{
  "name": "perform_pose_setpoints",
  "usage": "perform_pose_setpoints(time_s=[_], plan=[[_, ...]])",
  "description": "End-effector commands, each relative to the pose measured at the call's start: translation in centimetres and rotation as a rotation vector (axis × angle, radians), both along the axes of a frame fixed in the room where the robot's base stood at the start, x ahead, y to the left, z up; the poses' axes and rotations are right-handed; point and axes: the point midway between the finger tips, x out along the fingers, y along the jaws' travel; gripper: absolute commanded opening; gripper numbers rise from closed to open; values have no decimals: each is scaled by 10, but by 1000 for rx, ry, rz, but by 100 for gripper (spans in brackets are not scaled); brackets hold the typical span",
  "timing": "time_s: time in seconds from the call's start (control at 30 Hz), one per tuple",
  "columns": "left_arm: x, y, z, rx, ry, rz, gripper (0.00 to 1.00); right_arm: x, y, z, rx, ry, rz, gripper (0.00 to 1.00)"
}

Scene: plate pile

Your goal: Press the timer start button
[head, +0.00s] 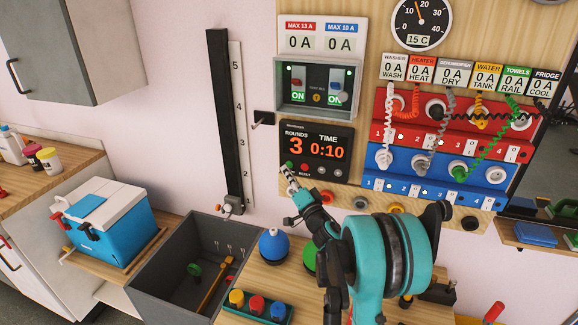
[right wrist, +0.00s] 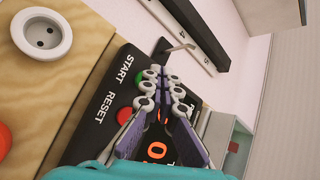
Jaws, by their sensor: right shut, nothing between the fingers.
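The black timer (head: 340,160) on the wall panel reads ROUNDS 3 and TIME 0:10. Its green start button (head: 290,165) is at the lower left, beside the red reset button (head: 305,167). My right gripper (head: 286,170) is shut and empty, its fingertips at the timer's lower left edge. In the right wrist view, the fingertips (right wrist: 160,77) are in front of the timer face, close beside the green start button (right wrist: 139,77), which they partly hide. The red reset button (right wrist: 125,116) is nearer the camera. I cannot tell whether the fingertips touch the green button. My left gripper is not in view.
A switch box (head: 317,110) hangs above the timer, and a hook (head: 262,119) sticks out to its left. Red and blue socket strips (head: 450,135) with cords are at the right. A grey bin (head: 165,285) and a blue cooler (head: 125,235) stand below left.

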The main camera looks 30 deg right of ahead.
Motion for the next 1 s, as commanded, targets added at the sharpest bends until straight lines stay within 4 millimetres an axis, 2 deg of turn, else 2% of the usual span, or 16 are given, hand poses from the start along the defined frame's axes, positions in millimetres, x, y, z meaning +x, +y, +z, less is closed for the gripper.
perform_pose_setpoints(time_s=[1.0], plan=[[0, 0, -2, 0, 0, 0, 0, 7, -8, 0, 0, 0, 0, 0]])
